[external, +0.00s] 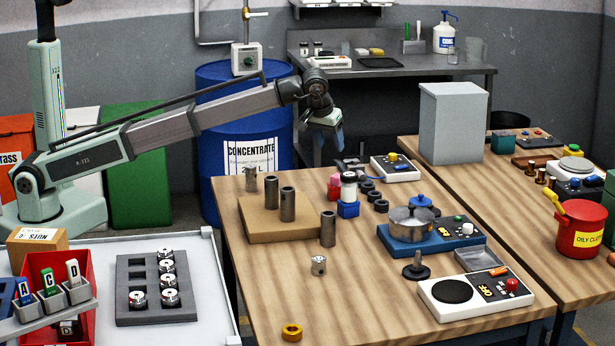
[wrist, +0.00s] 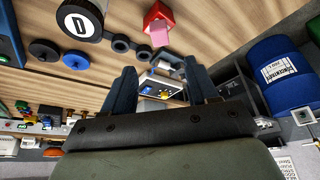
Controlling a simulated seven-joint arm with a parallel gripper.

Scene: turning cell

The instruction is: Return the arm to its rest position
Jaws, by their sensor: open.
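My arm reaches from its base at the left over to the middle of the external view.
A blue drum (external: 215,95) stands behind the wooden table (external: 285,270). A cardboard-brown board (external: 262,228) with metal tubes, a pot (external: 412,225) and a grey box (external: 452,120) are on the tables. The front middle of the wooden table is mostly clear.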

